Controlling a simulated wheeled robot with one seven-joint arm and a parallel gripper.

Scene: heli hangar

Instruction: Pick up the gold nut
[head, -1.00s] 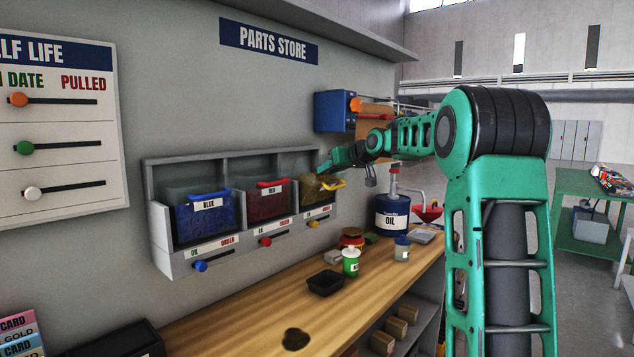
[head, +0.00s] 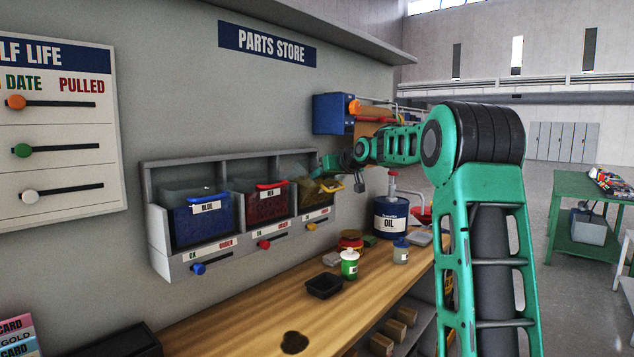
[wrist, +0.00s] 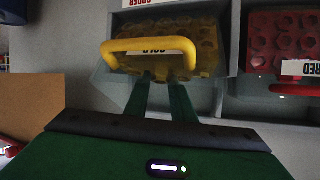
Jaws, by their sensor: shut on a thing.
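The gold bin (head: 311,196) sits in the right slot of the wall rack. It has a yellow handle (head: 332,187). In the wrist view the bin (wrist: 207,45) shows gold nut shapes, and its handle (wrist: 150,45) loops across a white label. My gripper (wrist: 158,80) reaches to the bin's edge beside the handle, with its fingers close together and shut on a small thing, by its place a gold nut. The nut itself cannot be made out between the tips. In the head view my gripper (head: 330,163) is small at the bin's upper right.
The red bin (head: 268,204) and blue bin (head: 203,220) fill the other slots. Sliders run along the rack's front. Below, the wooden bench (head: 240,318) holds a black tray (head: 324,285), a green-white can (head: 349,265) and an oil drum (head: 390,216).

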